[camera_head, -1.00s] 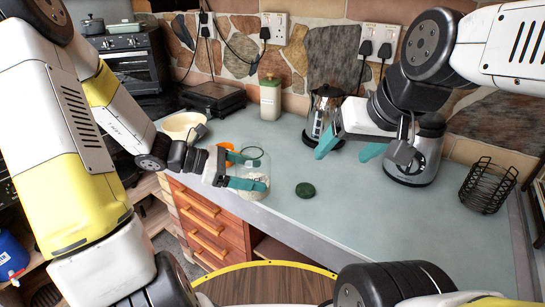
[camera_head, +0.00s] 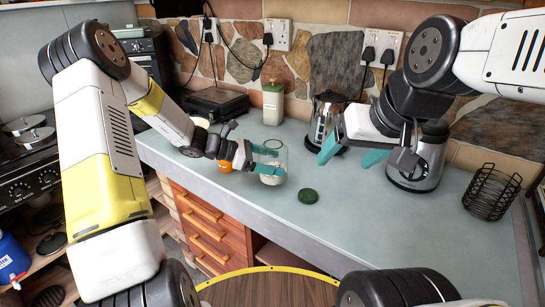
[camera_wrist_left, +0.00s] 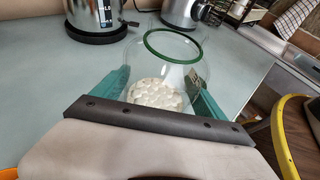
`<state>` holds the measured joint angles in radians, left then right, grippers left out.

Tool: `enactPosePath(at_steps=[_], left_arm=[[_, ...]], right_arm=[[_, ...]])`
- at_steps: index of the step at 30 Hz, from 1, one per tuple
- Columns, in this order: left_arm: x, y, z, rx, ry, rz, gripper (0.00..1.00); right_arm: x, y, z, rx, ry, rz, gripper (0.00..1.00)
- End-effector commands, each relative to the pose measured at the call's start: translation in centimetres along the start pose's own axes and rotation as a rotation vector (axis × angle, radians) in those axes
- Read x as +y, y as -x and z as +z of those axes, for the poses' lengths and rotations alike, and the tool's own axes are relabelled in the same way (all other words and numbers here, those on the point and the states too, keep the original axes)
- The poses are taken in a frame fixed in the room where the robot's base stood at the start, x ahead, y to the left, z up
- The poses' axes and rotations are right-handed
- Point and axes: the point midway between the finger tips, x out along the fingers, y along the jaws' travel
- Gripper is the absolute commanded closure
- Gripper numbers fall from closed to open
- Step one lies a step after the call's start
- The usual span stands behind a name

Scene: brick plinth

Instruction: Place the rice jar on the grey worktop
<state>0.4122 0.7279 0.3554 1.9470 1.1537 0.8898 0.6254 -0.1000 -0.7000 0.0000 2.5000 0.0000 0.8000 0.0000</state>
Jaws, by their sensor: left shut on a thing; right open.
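The rice jar (camera_head: 271,178) is clear glass with a green rim and white contents. My left gripper (camera_head: 273,160) is shut on it, with a teal finger on each side of the glass. In the left wrist view the jar (camera_wrist_left: 157,92) stands between both fingers with its open mouth visible. The grey worktop (camera_head: 400,230) spreads beneath and around it. I cannot tell whether the jar's base touches the worktop. My right gripper (camera_head: 350,155) is open and empty above the worktop, in front of the kettle.
A round green lid (camera_head: 308,196) lies right of the jar. A kettle (camera_head: 325,120), a pale green canister (camera_head: 273,103) and a grey appliance (camera_head: 417,160) stand at the back. A wire basket (camera_head: 490,193) is at the right. An orange item (camera_head: 225,165) is left of the jar. The front middle is clear.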

Motion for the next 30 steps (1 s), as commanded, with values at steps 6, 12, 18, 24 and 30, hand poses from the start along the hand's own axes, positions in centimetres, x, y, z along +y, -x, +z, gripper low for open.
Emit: enactPosePath(at_steps=[6, 12, 18, 24, 30], left_arm=[[0.0, -0.4, -0.9, -0.001, -0.003, 0.0, 0.9], [0.0, -0.5, -1.1, -0.002, -0.002, 0.0, 0.9], [0.0, -0.5, -1.2, 0.0, -0.002, 0.001, 0.0], [0.0, -0.4, -1.1, 0.0, -0.002, 0.001, 0.0], [0.1, 1.9, -1.0, 0.001, -0.003, 0.004, 0.0]], right_arm=[[0.0, 0.0, 0.0, 0.0, 0.0, 0.0, 0.26], [0.0, 0.0, 0.0, 0.0, 0.0, 0.0, 0.26], [0.0, 0.0, 0.0, 0.0, 0.0, 0.0, 0.26], [0.0, 0.0, 0.0, 0.0, 0.0, 0.0, 0.26], [0.0, 0.0, 0.0, 0.0, 0.0, 0.0, 0.26]])
